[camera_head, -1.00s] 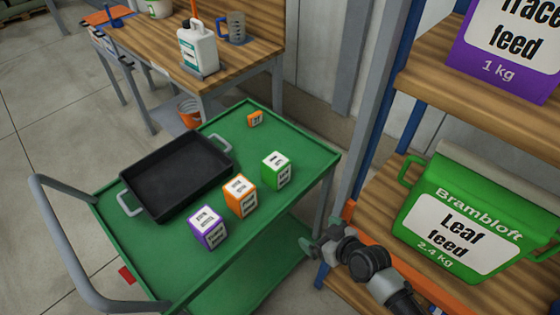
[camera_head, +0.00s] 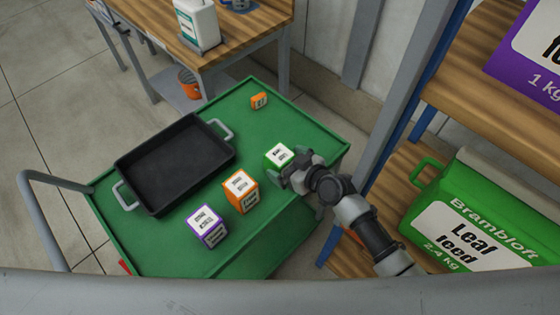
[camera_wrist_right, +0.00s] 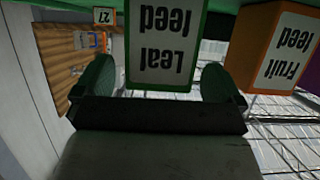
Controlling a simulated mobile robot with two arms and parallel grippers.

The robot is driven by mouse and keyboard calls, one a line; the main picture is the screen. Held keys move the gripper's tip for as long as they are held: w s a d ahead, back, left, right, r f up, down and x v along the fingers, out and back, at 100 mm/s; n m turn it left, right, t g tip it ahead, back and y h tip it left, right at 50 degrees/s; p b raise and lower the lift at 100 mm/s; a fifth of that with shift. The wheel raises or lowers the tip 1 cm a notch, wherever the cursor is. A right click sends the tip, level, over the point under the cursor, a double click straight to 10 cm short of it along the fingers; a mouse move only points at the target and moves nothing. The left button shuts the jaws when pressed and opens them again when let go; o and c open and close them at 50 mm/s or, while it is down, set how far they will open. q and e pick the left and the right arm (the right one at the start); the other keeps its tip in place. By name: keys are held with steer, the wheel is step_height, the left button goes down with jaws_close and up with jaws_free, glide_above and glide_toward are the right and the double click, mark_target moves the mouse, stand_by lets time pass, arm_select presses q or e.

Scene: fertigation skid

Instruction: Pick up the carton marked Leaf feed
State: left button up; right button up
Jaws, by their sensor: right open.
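The green and white carton marked Leaf feed (camera_head: 279,154) stands on the green cart top (camera_head: 165,250), and its lower part is hidden behind my right gripper (camera_head: 287,178) in the head view. In the right wrist view the carton (camera_wrist_right: 165,45) appears upside down between the two fingers of my right gripper (camera_wrist_right: 157,78). The jaws are open, with one finger towards each side of the carton. I cannot tell whether either finger touches it. My left gripper is not in view.
An orange Fruit feed carton (camera_head: 240,190) stands close by, with a purple carton (camera_head: 207,226) beyond it. A black tray (camera_head: 176,165) and a small orange tag (camera_head: 259,101) are on the cart. A shelf with a large green Leaf feed container (camera_head: 470,215) stands at right.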

mark_target(280, 158)
steer(key=shift+r+x, duration=0.2)
steer(key=shift+x, duration=1.05)
steer(key=shift+w+a+f, duration=0.2)
steer(key=shift+w+a, duration=0.15)
steer(key=shift+c, duration=1.1)
steer(key=c, duration=1)
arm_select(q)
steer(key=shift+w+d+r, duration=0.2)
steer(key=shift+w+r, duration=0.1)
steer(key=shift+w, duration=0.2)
arm_select(e)
steer(key=shift+r, duration=0.1)
